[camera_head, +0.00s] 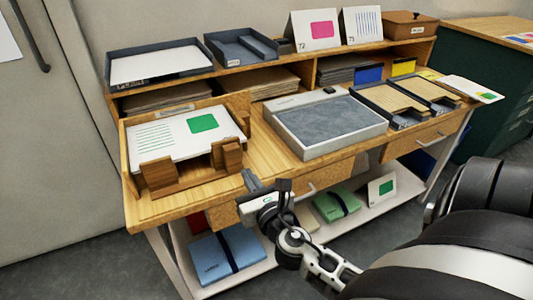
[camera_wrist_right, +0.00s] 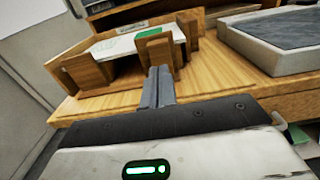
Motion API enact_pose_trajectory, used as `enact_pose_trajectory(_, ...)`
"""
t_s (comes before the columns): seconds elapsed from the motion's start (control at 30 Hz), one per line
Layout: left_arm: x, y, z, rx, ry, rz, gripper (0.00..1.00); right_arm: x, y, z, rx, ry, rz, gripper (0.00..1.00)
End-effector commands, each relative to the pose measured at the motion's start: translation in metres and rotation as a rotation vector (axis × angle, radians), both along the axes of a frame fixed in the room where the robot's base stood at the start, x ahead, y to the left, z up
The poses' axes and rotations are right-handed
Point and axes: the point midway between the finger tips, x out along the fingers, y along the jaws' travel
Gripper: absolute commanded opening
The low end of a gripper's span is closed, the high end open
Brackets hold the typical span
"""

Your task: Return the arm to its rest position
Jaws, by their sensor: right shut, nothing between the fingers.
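My right gripper (camera_head: 252,180) is in front of the desk's front edge, below and right of the wooden document holder. In the right wrist view its two fingers (camera_wrist_right: 158,88) are together with nothing between them. The arm comes in from the lower right of the head view. My left gripper is in neither view.
The wooden desk (camera_head: 255,160) carries a wooden holder (camera_head: 165,178) with a white sheet (camera_head: 170,137) marked green, a grey-topped tray (camera_head: 330,122) and dark trays (camera_head: 385,100). A lower shelf (camera_head: 320,232) holds a blue folder (camera_head: 222,255) and a green one (camera_head: 335,205).

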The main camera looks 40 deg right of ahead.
Motion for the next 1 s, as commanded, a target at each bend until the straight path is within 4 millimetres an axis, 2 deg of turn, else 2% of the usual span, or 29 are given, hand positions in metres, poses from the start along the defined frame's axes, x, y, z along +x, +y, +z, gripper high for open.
enact_pose_trajectory(0.1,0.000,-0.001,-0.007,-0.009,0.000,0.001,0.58,-0.028,0.009,-0.005,0.002,0.004,0.001,0.00)
enact_pose_trajectory(0.3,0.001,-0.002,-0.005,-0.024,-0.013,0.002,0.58,-0.057,0.018,-0.004,0.002,0.003,0.001,0.00)
enact_pose_trajectory(0.47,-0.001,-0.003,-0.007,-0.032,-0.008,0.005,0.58,-0.067,0.021,-0.002,0.001,0.002,0.001,0.00)
enact_pose_trajectory(0.77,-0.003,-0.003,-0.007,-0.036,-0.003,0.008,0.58,-0.068,0.022,-0.003,0.046,0.001,0.002,0.00)
enact_pose_trajectory(0.87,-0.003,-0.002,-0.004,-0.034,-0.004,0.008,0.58,-0.070,0.027,-0.014,0.263,-0.002,0.001,0.00)
enact_pose_trajectory(0.97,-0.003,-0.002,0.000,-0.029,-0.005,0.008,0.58,-0.075,0.041,-0.036,0.694,-0.006,-0.023,0.00)
enact_pose_trajectory(1.0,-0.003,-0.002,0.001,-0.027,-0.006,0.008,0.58,-0.078,0.049,-0.047,0.910,-0.006,-0.048,0.00)
